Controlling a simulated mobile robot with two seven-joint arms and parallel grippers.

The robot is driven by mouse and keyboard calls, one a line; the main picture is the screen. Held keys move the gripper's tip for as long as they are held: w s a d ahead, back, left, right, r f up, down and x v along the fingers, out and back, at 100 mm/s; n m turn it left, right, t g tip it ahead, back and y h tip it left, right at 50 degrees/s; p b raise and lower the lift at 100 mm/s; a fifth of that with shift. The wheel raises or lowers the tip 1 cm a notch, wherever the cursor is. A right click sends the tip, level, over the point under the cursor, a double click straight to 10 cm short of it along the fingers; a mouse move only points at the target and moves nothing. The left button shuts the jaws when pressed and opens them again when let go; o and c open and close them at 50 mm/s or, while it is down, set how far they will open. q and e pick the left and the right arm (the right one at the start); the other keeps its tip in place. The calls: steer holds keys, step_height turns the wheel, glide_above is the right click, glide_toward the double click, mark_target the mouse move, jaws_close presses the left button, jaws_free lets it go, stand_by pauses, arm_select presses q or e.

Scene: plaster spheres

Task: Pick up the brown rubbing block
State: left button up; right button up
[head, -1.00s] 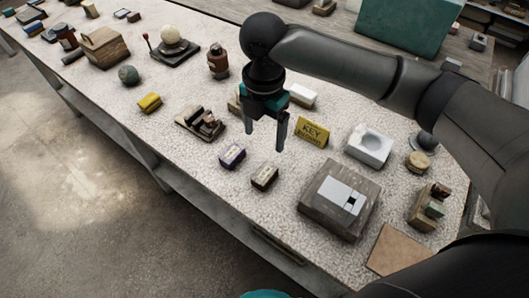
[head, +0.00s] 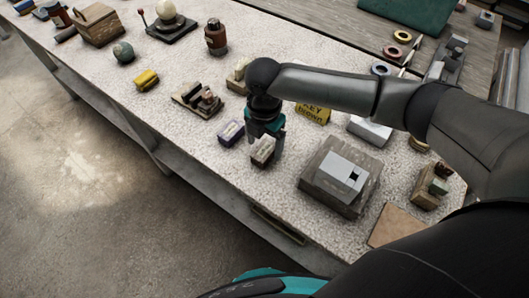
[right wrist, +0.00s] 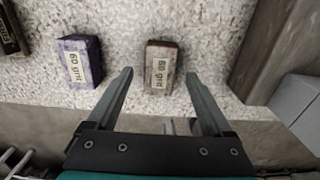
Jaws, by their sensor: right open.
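The brown rubbing block (head: 261,154) lies on the speckled bench top near its front edge; in the right wrist view (right wrist: 160,68) it has a pale "60 grit" label. My right gripper (head: 264,150) is low over it, partly hiding it in the head view. In the right wrist view the gripper (right wrist: 159,74) is open, with a finger to each side of the block and a gap visible on both sides. Whether the fingertips are down at block height is hard to tell. My left gripper is not in view.
A purple "60 grit" block (head: 231,132) lies just left of the brown one. A grey-brown box (head: 335,180) with a pale plate stands to the right. A yellow "KEY brown" sign (head: 314,114) stands behind. The bench's front edge is close by.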

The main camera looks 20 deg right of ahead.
steer(key=shift+f, duration=0.8)
steer(key=shift+c, duration=0.3)
jaws_close()
